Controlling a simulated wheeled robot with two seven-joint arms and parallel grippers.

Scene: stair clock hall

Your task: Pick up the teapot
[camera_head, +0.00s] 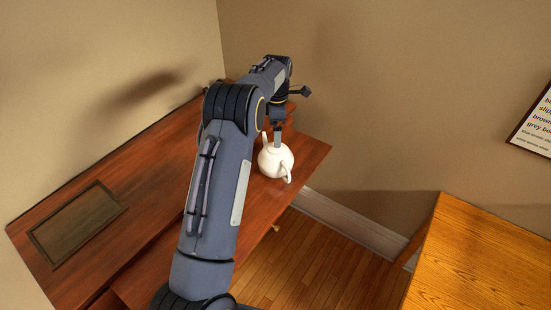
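A white teapot (275,163) stands upright on the reddish-brown wooden desk (303,152), near its right end. My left arm reaches over the desk from below. My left gripper (277,143) points down at the top of the teapot, with a grey finger at or just in front of its lid area. Only one finger shows clearly, so I cannot tell whether it grips anything. Part of the teapot's upper side is hidden by the gripper. My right gripper is not in view.
A dark framed panel (77,222) lies on the desk's left part. Walls stand close behind the desk. A lighter wooden table (480,262) is at the lower right, with open floor (315,262) between. A framed text sign (536,125) hangs on the right wall.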

